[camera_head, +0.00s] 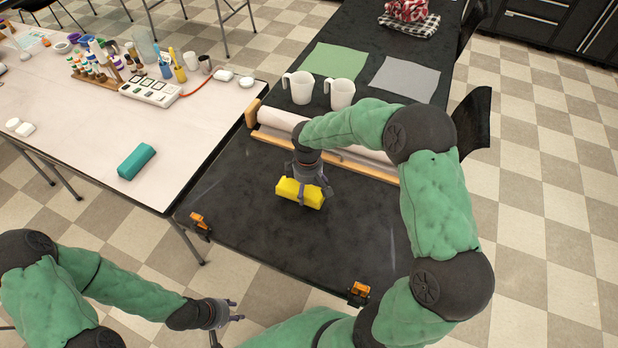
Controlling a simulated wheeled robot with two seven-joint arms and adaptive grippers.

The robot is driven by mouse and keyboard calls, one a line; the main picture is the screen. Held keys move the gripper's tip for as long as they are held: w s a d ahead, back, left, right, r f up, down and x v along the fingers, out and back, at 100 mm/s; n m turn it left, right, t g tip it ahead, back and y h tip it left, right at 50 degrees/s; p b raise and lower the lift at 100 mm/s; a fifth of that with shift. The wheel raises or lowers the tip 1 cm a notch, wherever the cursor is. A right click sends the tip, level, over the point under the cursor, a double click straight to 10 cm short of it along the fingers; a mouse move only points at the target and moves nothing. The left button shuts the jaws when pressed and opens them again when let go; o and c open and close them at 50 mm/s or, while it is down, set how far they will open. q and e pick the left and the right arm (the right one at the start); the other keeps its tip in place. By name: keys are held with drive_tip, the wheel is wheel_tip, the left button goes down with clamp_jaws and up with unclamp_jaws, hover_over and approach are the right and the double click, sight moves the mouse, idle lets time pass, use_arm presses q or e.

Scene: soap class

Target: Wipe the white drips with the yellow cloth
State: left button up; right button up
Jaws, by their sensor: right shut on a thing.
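The yellow cloth (289,188) shows as a folded, block-like yellow piece at the black table's (265,235) middle. My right gripper (314,194) reaches down over it from above and is shut on it. The fingers hide part of the cloth, and I cannot tell if it touches the tabletop. I make out no clear white drips; two faint pale streaks show on the black surface, left and right of the cloth. My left gripper (238,310) is off the table's front edge at the lower left, with fingers apart and empty.
Behind the cloth lie a white roll (281,119) and a wooden bar (350,167). Two white mugs (299,90) stand beyond. Orange-black clamps (200,224) sit on the front edge. A pale table (80,140) at left holds bottles and a teal block (136,161).

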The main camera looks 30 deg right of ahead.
drive_tip(key=shift+r+p, duration=1)
drive_tip(key=shift+r, duration=0.65)
